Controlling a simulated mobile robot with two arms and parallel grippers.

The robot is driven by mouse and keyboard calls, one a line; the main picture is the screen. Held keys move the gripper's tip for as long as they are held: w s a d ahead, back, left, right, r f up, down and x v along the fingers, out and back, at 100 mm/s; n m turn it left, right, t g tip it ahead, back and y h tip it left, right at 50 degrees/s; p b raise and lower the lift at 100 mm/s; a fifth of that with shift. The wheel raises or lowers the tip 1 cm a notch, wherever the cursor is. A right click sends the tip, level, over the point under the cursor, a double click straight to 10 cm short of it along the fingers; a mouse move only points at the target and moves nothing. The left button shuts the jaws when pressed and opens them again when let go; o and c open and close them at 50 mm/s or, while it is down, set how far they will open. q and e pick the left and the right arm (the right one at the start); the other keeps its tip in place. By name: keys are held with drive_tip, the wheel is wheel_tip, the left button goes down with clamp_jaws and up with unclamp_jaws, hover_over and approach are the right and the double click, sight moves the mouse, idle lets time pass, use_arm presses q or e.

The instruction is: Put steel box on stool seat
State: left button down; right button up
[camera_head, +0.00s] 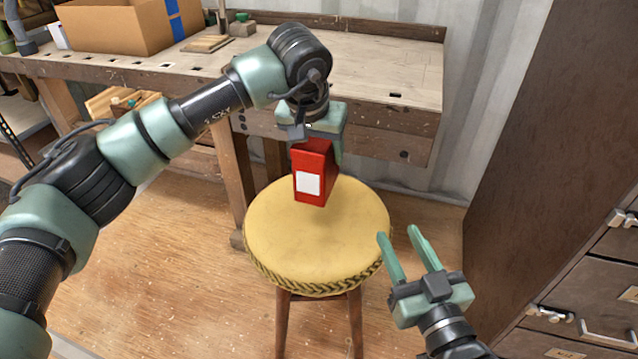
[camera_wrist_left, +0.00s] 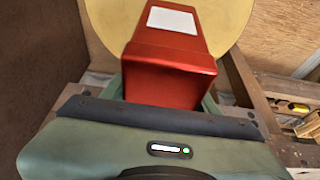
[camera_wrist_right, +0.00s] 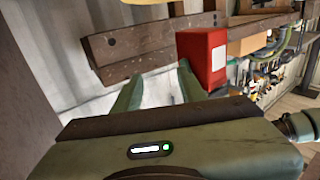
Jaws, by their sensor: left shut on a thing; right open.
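A red box with a white label, which I take to be the steel box (camera_head: 312,174), hangs over the yellow stool seat (camera_head: 290,240). My left gripper (camera_head: 318,140) is shut on its upper part from above. The box also shows in the left wrist view (camera_wrist_left: 170,68), with the seat (camera_wrist_left: 104,14) behind it. I cannot tell whether the box's bottom touches the seat. In the right wrist view the box (camera_wrist_right: 197,60) appears beyond the fingers. My right gripper (camera_head: 398,242) is open and empty, right of the stool.
A wooden workbench (camera_head: 385,75) stands behind the stool, with a cardboard box (camera_head: 115,28) at its left. A dark drawer cabinet (camera_head: 535,130) stands at the right. Wooden floor (camera_head: 170,270) is clear left of the stool.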

use_arm(q)
wheel_tip(320, 180, down, 3)
drive_tip(key=shift+f+b, duration=0.15)
drive_tip(key=shift+b, duration=0.15)
wheel_tip(320, 180, down, 4)
drive_tip(key=shift+r+b, duration=0.25)
drive_tip(key=shift+b, duration=0.2)
drive_tip(key=shift+f, duration=0.15)
use_arm(e)
wheel_tip(320, 180, up, 8)
drive_tip(key=s+t+y, duration=0.1)
drive_tip(key=t+y, duration=0.1)
drive_tip(key=t, duration=0.2)
drive_tip(key=shift+s+a+t, duration=0.35)
drive_tip(key=shift+s+t, duration=0.05)
drive_tip(key=shift+r, duration=0.15)
use_arm(q)
drive_tip(key=shift+c, duration=2.1)
unclamp_jaws()
drive_tip(key=shift+f, duration=0.15)
use_arm(e)
drive_tip(key=shift+s+r, duration=0.1)
